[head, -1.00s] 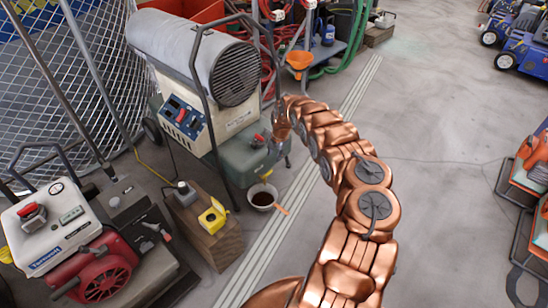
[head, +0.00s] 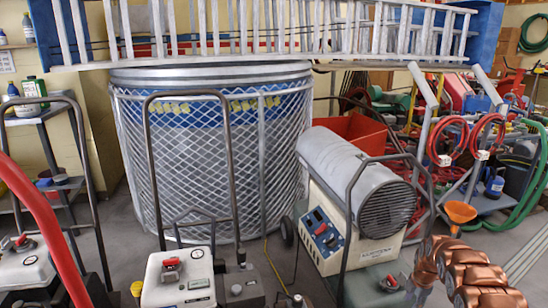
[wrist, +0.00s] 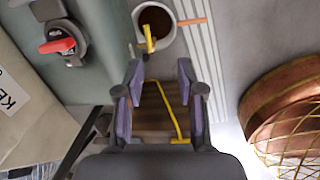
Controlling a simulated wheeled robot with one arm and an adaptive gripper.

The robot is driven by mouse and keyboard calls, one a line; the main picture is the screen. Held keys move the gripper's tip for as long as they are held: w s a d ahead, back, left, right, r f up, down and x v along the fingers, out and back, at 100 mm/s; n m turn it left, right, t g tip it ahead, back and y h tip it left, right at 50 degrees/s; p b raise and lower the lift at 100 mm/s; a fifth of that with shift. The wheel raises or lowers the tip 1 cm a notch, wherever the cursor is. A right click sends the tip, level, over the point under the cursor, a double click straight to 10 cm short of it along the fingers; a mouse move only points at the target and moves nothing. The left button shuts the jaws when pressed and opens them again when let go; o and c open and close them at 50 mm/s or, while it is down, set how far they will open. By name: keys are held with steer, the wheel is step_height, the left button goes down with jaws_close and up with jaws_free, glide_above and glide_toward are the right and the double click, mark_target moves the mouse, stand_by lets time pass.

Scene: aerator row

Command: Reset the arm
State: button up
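My gripper (wrist: 160,75) is open and empty in the wrist view, its two dark fingers apart with purple-grey pads. Between and beyond them lie a wooden block (wrist: 155,105) and a thin yellow strip. A white cup of dark liquid (wrist: 155,20) sits on the floor past the fingertips, with a yellow piece over its rim. In the head view my copper arm (head: 470,275) shows only at the lower right, beside the heater; the gripper itself cannot be made out there.
A red-handled valve or cap (wrist: 57,45) is left of the gripper. A mesh-fenced drum (head: 210,150), handled machines and an orange funnel (head: 460,212) crowd around. Bare floor shows at far right.

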steer(key=s+a+r+m+g+h+p, duration=0.1)
steer(key=s+a+r+m+p, duration=0.4)
steer(key=r, duration=0.9)
steer(key=s+a+r+m+g+h+p, duration=0.1)
steer(key=s+a+r+m+p, duration=0.15)
steer(key=s+r, duration=0.7)
steer(key=s+a+r+m+p, duration=0.25)
steer(key=r+m+p, duration=0.2)
steer(key=r, duration=1.35)
steer(key=s+a+r+m+y+p, duration=0.1)
steer(key=s+a+r+m+p, duration=0.5)
steer(key=s+a+r, duration=0.7)
steer(key=s+a+r+p, duration=0.2)
steer(key=s+a, duration=0.3)
steer(key=s, duration=0.3)
steer(key=s+a+r+m+g+y+p, duration=0.1)
steer(key=s+a+r+p, duration=0.1)
steer(key=s+a+p, duration=0.3)
steer(key=shift+s, duration=1.9)
